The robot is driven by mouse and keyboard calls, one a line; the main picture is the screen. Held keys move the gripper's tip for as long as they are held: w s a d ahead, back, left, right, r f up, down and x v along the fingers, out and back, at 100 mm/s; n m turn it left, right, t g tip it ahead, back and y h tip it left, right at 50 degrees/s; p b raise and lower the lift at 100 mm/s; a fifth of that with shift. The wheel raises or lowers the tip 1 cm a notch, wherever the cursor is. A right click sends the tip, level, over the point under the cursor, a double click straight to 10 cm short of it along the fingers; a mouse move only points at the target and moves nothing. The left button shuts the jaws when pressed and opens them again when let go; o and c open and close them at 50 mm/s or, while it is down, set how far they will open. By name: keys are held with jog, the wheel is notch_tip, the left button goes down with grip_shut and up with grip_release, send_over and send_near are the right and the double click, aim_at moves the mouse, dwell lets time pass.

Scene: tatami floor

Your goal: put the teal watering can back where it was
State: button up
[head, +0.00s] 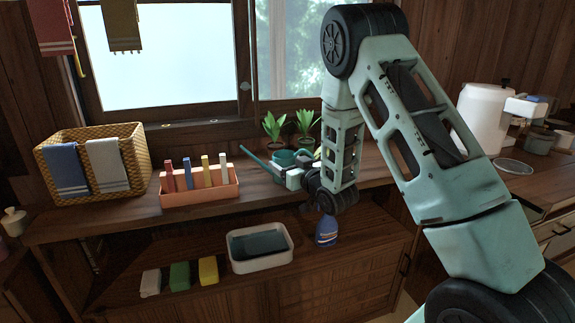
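Two potted plants (274,128) stand by the window. Left on the counter are an orange rack (200,194) with several coloured sticks and a wicker basket (72,152) with towels. A white basin (262,266), sponges and a blue bottle (327,232) are on the lower shelf. A white canister (482,123) stands right.

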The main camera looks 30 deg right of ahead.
jog(key=o, duration=0.3)
jog(key=shift+r, duration=0.2)
jog(key=s+p, duration=0.6)
jog(key=s, duration=0.6)
